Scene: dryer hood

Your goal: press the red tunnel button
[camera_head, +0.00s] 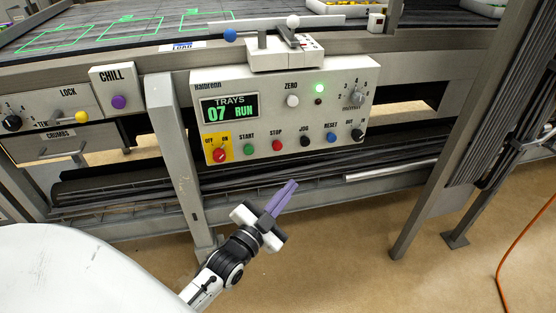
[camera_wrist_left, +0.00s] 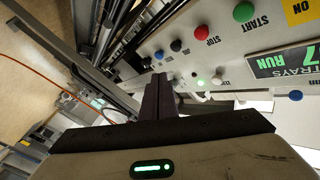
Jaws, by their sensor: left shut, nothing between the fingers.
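A control panel (camera_head: 250,110) shows "TRAYS 07 RUN" on its display (camera_head: 230,108). Its round red button (camera_head: 277,145), labelled STOP, sits in the lower row between the green START button (camera_head: 249,149) and the black JOG button (camera_head: 304,141). The red button also shows in the left wrist view (camera_wrist_left: 212,33), unobstructed. My left gripper (camera_head: 291,185) has purple fingers, shut and empty. In the head view its tips are below the red button, apart from the panel. In the left wrist view the fingers (camera_wrist_left: 157,84) point toward the panel area. My right gripper is not in view.
A red switch (camera_head: 219,155) on a yellow plate sits left of START. A blue RESET button (camera_head: 331,137) is to the right. A CHILL box with a purple button (camera_head: 118,102) and a grey leg (camera_head: 174,150) stand left. A slanted post (camera_head: 445,150) is right.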

